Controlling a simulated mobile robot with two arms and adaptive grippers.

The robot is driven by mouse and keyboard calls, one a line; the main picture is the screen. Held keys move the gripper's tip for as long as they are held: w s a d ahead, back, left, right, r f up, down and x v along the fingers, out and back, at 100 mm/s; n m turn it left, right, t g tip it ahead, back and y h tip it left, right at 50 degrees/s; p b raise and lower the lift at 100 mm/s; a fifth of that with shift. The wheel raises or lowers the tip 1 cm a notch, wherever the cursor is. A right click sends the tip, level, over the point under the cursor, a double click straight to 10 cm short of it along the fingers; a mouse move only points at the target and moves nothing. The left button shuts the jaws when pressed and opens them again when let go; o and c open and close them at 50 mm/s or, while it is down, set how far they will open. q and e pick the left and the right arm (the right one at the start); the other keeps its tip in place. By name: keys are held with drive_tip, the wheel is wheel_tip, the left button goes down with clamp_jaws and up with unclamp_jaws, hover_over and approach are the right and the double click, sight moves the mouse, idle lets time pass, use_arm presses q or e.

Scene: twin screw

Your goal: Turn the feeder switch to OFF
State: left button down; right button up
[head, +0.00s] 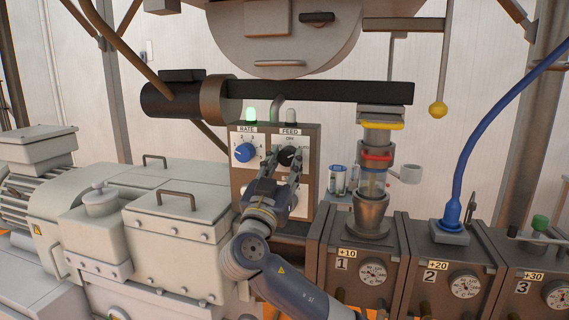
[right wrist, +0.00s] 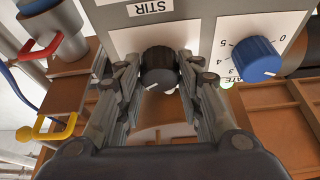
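The feeder switch is a black knob (head: 287,156) on a white plate labelled FEED, on the right half of the control box (head: 236,188). In the right wrist view, which is upside down, the black knob (right wrist: 158,70) has a white pointer mark towards its lower left, away from straight down. In the head view that is up and to the right of the plate's top mark. My right gripper (head: 283,160) has a finger on each side of the knob. In the wrist view its fingertips (right wrist: 158,66) flank the knob with narrow gaps. My left gripper is not in view.
A blue RATE knob (head: 245,152) sits left of the switch, close to one finger; it also shows in the right wrist view (right wrist: 257,58). A STIR label (right wrist: 149,8) is below the switch on the box. A green lamp (head: 250,115) is lit on top.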

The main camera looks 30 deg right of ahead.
drive_tip(key=shift+f+n+t+y+b, duration=0.15)
drive_tip(key=shift+n+t+y+b, duration=0.4)
drive_tip(key=shift+n+b, duration=0.6)
drive_tip(key=shift+d+n+t, duration=0.1)
drive_tip(key=shift+n+t, duration=0.15)
drive_tip(key=shift+n, duration=0.4)
drive_tip(key=n, duration=0.1)
drive_tip(key=n+y, duration=0.1)
drive_tip(key=shift+s+r+n+t+y, duration=0.1)
drive_tip(key=shift+r+n+t+y, duration=0.15)
drive_tip(key=shift+n+t, duration=0.15)
drive_tip(key=n+y+p, duration=0.1)
drive_tip(key=n, duration=0.1)
drive_tip(key=n+y+p, duration=0.1)
drive_tip(key=n+p, duration=0.1)
drive_tip(key=n+t+y+p, duration=0.1)
drive_tip(key=n+p, duration=0.1)
drive_tip(key=n, duration=0.1)
drive_tip(key=shift+s+d+r, duration=0.1)
drive_tip(key=shift+r, duration=0.2)
drive_tip(key=shift+f+n+y+p, duration=0.2)
drive_tip(key=shift+n+y+p, duration=0.4)
drive_tip(key=shift+n+p, duration=1)
